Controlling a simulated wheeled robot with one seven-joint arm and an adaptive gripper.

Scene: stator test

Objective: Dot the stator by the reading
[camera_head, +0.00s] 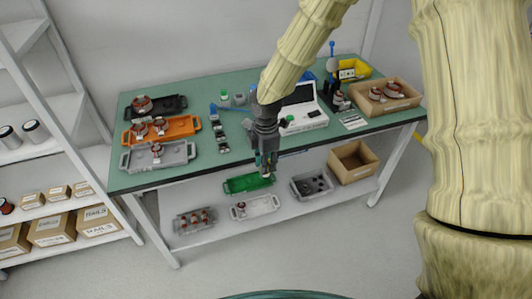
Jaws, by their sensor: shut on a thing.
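Reddish-brown stators show in the camera_head view: one (142,104) by the black tray (173,103), two (160,125) on the orange tray (184,124), one (156,149) on the grey tray (180,152). Two more stators (377,94) sit in the open cardboard box (410,101) at the right. A white instrument with a dark screen (303,117) stands behind my arm; I cannot make out a reading. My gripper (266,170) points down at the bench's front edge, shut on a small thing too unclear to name.
The green bench (206,88) has small parts in its middle, a white card (353,122) and a yellow bin (361,69) at right. The lower shelf holds several trays (265,205) and a cardboard box (365,169). A shelf rack with boxes (52,229) stands left.

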